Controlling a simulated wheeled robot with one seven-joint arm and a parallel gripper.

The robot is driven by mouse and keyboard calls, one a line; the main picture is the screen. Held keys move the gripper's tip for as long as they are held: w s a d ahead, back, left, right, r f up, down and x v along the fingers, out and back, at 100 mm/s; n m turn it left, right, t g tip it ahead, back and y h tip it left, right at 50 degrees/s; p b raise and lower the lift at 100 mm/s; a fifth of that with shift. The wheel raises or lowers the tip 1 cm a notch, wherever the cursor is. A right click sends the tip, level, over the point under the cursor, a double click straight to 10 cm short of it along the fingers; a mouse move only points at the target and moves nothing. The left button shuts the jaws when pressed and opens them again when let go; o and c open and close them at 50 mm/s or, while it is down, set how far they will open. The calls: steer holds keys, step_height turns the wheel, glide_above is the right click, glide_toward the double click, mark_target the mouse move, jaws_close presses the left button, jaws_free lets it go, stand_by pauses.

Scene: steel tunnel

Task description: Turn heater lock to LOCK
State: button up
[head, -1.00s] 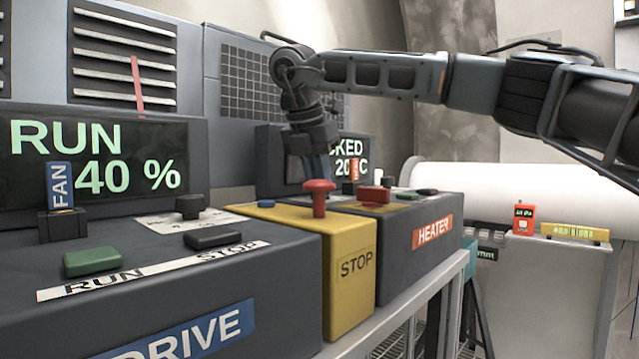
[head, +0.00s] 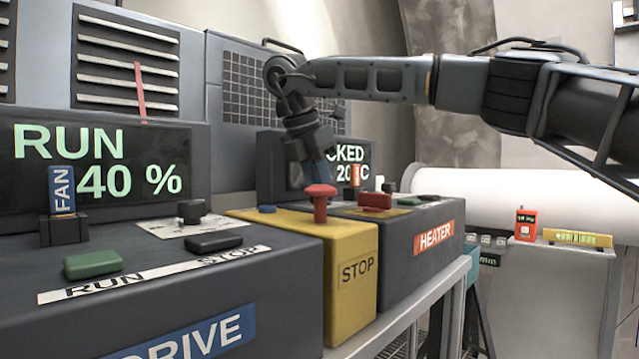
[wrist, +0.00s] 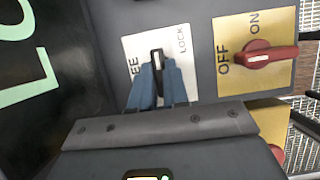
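The heater lock (wrist: 157,58) is a small black knob with a white line on a white plate (wrist: 184,62) in the wrist view. The plate reads LOCK on the right; the word on the left is partly covered, ending in EE. The white line points up the picture, between the two words. My gripper (wrist: 160,72) has its blue fingers close on both sides of the knob and appears shut on it. In the head view my gripper (head: 318,182) is tilted over the heater box (head: 395,268), behind the red stop button, which hides the knob.
The red mushroom button (head: 320,192) on the yellow STOP box (head: 350,290) stands just in front of my gripper. A red OFF/ON knob (wrist: 268,56) is right of the lock. A dark display (head: 283,175) behind shows "CKED" and "20 C", partly covered.

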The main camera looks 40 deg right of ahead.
steer(key=o, duration=0.5)
steer(key=shift+c, duration=0.2)
steer(key=p+v, duration=0.1)
steer(key=v, duration=0.6)
steer(key=shift+a+r, duration=0.2)
steer(key=shift+r, duration=0.15)
steer(key=shift+s, duration=0.1)
